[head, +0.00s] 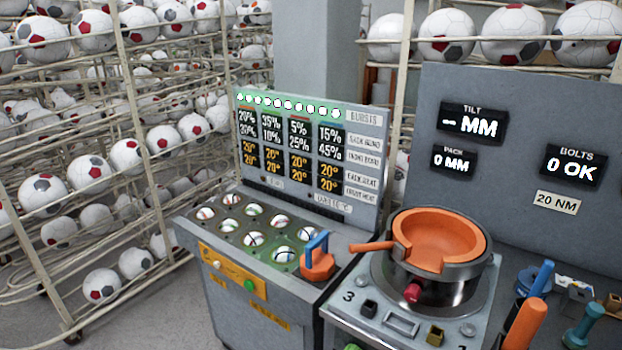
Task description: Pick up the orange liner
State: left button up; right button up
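The orange liner appears to be the round orange bowl (446,240), which sits open side up in a dark metal ring holder (440,285) on the grey machine at the right. An orange handle-like bar (371,246) sticks out to its left. A notch shows in the rim at the front left. The lower outside of the bowl is hidden by the holder. Neither of my grippers is in view.
Left of the holder, an orange block with a blue handle (318,257) stands beside a panel of small balls (253,237). Upright orange (525,324) and blue (541,278) handles crowd the right. A grey display board (530,210) rises behind; ball racks (130,90) fill the left.

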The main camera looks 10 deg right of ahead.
aim_at(432, 238)
jog(key=i+j+z, duration=0.1)
jog(key=z, duration=1)
